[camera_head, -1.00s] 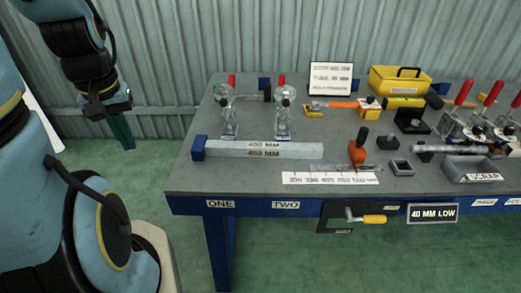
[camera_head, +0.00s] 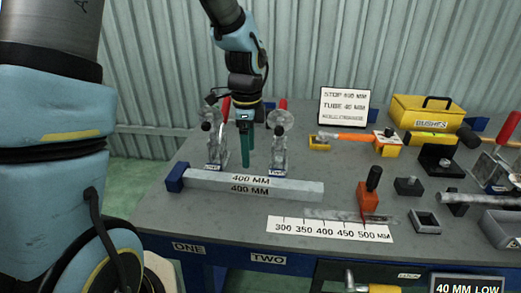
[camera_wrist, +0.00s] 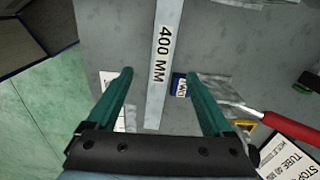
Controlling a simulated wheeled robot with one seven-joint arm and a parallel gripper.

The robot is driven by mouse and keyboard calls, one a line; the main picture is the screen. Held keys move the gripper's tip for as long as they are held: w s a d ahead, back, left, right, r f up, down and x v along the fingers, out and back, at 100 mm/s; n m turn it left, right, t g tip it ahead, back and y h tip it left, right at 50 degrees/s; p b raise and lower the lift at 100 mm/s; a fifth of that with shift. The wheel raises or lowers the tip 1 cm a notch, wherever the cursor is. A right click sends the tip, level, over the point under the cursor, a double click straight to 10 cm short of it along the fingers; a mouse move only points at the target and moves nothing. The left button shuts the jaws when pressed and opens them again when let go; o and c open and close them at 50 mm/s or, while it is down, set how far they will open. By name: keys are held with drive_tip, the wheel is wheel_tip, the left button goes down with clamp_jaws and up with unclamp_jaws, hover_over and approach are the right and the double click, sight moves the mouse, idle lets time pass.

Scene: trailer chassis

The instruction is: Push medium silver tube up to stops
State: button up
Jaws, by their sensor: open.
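A long square silver tube or bar marked 400 MM (camera_head: 255,187) lies along the front left of the table, with a blue block (camera_head: 175,178) at its left end. A shorter silver piece (camera_head: 335,214) lies behind the ruler, and a round silver tube (camera_head: 480,199) lies at the right. I cannot tell which is the medium tube. My gripper (camera_head: 245,160) is open and empty, pointing down between two clamps, behind the marked bar. In the wrist view my gripper (camera_wrist: 159,76) has green fingers apart, with the marked bar (camera_wrist: 163,60) showing between them, seemingly below.
Clear-bodied, red-handled clamps (camera_head: 216,150) and (camera_head: 279,155) flank my gripper closely. A white ruler (camera_head: 330,229) and an orange block with a black knob (camera_head: 368,200) stand to the right. A sign (camera_head: 344,105) and a yellow toolbox (camera_head: 432,112) are at the back.

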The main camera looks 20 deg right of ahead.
sight(251, 178)
drive_tip(key=shift+d+f+m, duration=0.3)
drive_tip(key=shift+d+f, duration=0.15)
drive_tip(key=shift+d, duration=0.05)
wheel_tip(251, 178, down, 10)
drive_tip(key=shift+f+p, duration=0.1)
drive_tip(key=shift+p, duration=0.75)
drive_tip(key=shift+c, duration=0.2)
clamp_jaws()
idle(0.7)
drive_tip(key=shift+a, duration=0.2)
drive_tip(key=shift+w+p, duration=0.35)
drive_tip(key=shift+w, duration=0.1)
idle(0.7)
